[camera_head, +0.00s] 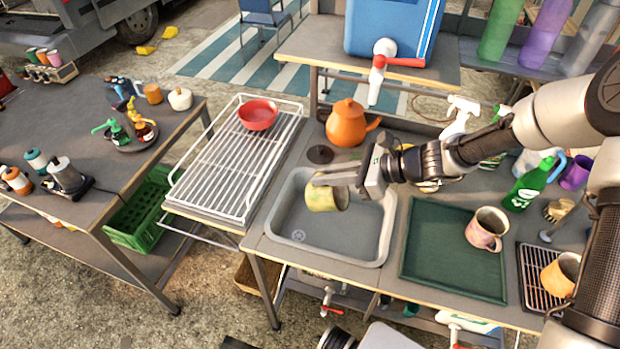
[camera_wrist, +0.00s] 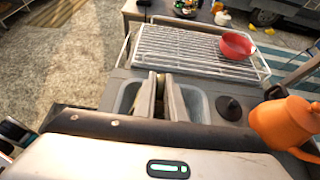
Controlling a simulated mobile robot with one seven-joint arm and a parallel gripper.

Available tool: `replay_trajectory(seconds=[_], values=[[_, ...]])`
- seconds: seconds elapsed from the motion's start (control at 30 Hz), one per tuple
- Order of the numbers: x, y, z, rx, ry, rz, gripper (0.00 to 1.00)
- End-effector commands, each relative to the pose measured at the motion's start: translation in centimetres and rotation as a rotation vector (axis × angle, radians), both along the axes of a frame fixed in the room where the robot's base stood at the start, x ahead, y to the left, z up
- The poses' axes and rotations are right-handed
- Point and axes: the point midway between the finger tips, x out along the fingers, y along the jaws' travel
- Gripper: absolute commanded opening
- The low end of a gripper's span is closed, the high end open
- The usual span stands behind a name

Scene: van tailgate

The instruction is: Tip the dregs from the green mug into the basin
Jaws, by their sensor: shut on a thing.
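The yellow-green mug (camera_head: 325,199) is in my gripper (camera_head: 335,180), over the grey basin (camera_head: 340,238). My gripper is shut on it, reaching in from the right. The mug looks tipped over on its side rather than upright; I cannot tell how far, and its inside and any dregs do not show clearly. In the wrist view my gripper's fingers (camera_wrist: 160,92) point down over the basin (camera_wrist: 199,104), and the mug is hidden there. The basin floor looks empty, with its drain at the lower left.
A wire drying rack (camera_head: 225,165) with a red bowl (camera_head: 258,115) is left of the basin. An orange teapot (camera_head: 347,125) stands behind it. To the right are a green tray (camera_head: 435,255), a pinkish mug (camera_head: 487,230) and an orange mug (camera_head: 562,275) on a grille.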

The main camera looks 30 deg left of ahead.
Motion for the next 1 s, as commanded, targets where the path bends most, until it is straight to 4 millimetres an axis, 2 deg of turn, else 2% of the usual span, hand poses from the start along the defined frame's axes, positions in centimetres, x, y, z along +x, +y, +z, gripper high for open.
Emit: replay_trajectory(seconds=[0.03, 0.27, 0.33, 1.0], values=[[-0.1, 0.1, 1.1, -0.032, -0.012, 0.004, 0.0], [-0.2, 0.3, 1.8, -0.218, -0.068, 0.009, 0.0], [-0.2, 0.3, 1.1, -0.29, -0.095, 0.012, 0.0], [-0.1, 0.4, 2.8, -0.89, -0.267, 0.009, 0.0]])
